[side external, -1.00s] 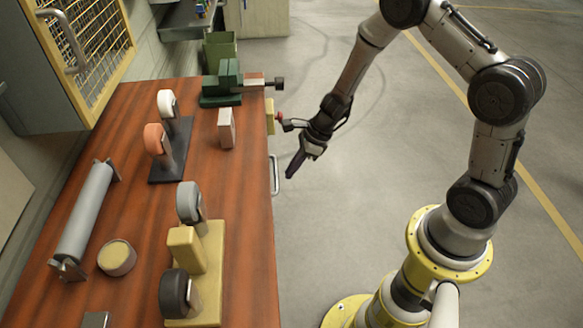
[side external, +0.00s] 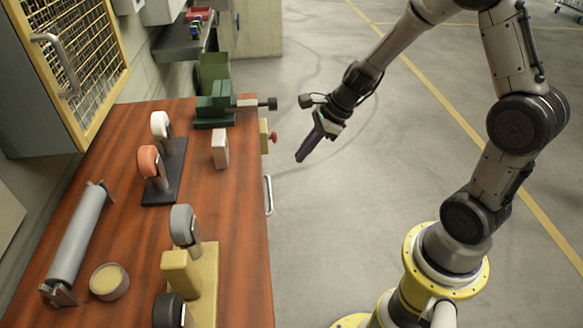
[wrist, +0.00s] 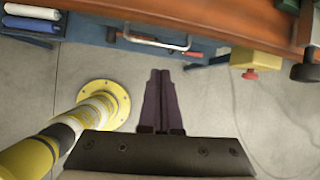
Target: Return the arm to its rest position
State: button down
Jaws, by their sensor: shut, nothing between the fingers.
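My gripper (side external: 308,152) hangs over the open floor to the right of the wooden workbench (side external: 120,245) in the side external view, clear of the bench edge. It points down and slightly left. In the wrist view my gripper (wrist: 163,75) shows its two dark fingers pressed together, with nothing between them, above the grey floor. No sling bag shows in either view.
A red knob (side external: 273,137) juts from the bench edge.

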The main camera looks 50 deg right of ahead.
jog(key=s+a+r+n+t, duration=0.1)
jog(key=s+a+r+n, duration=0.35)
jog(key=r+n, duration=0.35)
jog(key=s+a+r+n+t, duration=0.1)
jog(key=s+a+r+n, duration=0.2)
jog(key=s+r+n, duration=0.45)
jog(key=s+d+n+g+h, duration=0.1)
jog(key=s+d+n+h, duration=0.2)
jog(key=s+n, duration=0.6)
jog(key=shift+s+d+r+n+h, duration=0.15)
jog(key=shift+s+d+n+h, duration=0.15)
jog(key=shift+d+n, duration=0.55)
jog(key=shift+d, duration=0.1)
